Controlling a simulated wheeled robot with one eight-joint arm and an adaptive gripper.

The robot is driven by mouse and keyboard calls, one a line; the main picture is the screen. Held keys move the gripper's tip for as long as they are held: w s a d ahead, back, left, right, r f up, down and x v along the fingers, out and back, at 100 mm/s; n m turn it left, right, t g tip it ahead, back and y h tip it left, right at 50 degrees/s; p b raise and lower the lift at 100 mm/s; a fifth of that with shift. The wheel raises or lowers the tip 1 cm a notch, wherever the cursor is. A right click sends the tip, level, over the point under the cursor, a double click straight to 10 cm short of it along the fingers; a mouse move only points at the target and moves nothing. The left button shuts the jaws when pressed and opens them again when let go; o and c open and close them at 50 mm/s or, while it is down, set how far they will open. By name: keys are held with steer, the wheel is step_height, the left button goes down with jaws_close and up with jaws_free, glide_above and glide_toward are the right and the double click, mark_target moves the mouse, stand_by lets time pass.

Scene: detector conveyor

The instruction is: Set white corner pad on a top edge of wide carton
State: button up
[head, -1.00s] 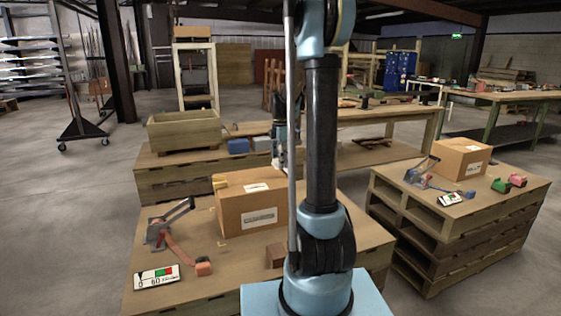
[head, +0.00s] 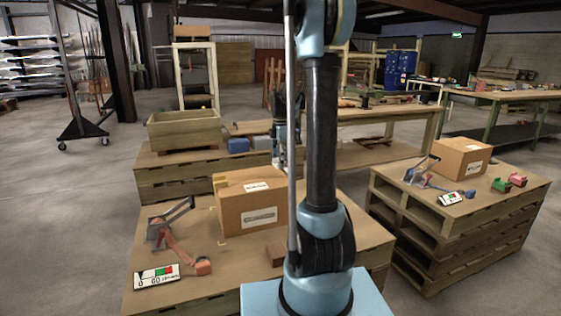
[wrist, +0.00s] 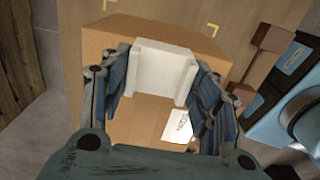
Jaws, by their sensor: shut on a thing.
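The white corner pad (wrist: 165,68) is an L-shaped white piece between my fingers in the wrist view. My gripper (wrist: 160,88) is shut on it. A brown carton (wrist: 130,124) with a white label lies below the pad in the wrist view; I cannot tell whether they touch. In the head view the carton (head: 262,205) stands on the near pallet table, with a yellow piece at its top left corner. My gripper (head: 281,155) shows above and behind the carton, partly hidden by my arm. The pad is not clear there.
The near table (head: 190,225) holds a clamp tool (head: 165,232), a gauge card (head: 156,276) and a brown block (head: 276,253). A second carton (head: 462,158) stands on the right pallet stack (head: 440,232). A wooden planter box (head: 184,131) stands behind.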

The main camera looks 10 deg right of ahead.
mark_target(281, 174)
steer(key=shift+f, duration=2.2)
steer(key=o, duration=1.2)
steer(key=shift+r, duration=0.1)
step_height(281, 174, up, 12)
steer(key=shift+f, duration=0.15)
